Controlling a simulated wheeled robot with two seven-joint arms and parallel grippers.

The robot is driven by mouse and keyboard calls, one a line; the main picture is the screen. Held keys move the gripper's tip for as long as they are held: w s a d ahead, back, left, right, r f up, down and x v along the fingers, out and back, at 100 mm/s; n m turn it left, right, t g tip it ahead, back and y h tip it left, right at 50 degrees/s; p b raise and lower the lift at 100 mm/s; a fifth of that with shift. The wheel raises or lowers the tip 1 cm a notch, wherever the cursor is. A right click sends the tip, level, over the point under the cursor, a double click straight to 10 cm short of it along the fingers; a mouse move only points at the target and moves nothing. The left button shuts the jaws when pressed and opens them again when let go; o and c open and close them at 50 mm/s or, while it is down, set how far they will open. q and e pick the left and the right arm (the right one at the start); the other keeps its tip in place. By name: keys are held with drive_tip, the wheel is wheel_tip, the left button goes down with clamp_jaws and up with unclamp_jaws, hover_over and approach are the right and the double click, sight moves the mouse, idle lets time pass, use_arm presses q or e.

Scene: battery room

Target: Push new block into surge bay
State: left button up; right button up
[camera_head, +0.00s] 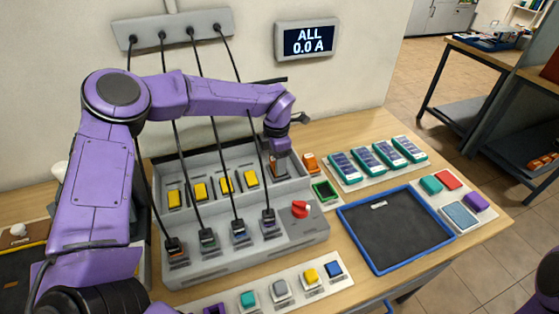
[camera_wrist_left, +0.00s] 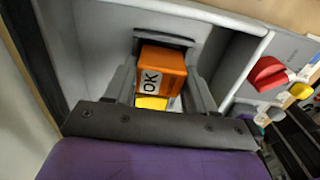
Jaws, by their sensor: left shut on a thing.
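An orange block marked OK (camera_wrist_left: 165,72) is between the two fingers of my left gripper (camera_wrist_left: 166,92) in the left wrist view. The gripper is shut on it. The block's far end is at a dark slot (camera_wrist_left: 164,40) in a grey recess; how deep it sits I cannot tell. In the head view my left gripper (camera_head: 281,147) reaches down at the right end of the grey battery housing (camera_head: 190,272), with orange (camera_head: 280,170) showing under it. A yellow part (camera_wrist_left: 151,103) shows below the block. My right gripper is out of view.
Several yellow blocks (camera_head: 200,191) sit in the housing's row. Cables hang from the wall panel in front. A red knob (camera_head: 300,209), another orange block (camera_head: 311,162) and a blue-rimmed tray (camera_head: 347,238) are to the right. The display (camera_head: 306,40) reads ALL 0.0 A.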

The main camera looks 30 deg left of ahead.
use_arm(q)
drive_tip(key=shift+f, duration=0.5)
drive_tip(key=o, duration=1)
drive_tip(key=shift+o, duration=0.2)
drive_tip(key=shift+r, duration=0.15)
wheel_tip(320, 180, up, 9)
drive_tip(key=p, duration=0.7)
drive_tip(key=shift+r+p, duration=0.45)
drive_tip(key=shift+r, duration=0.45)
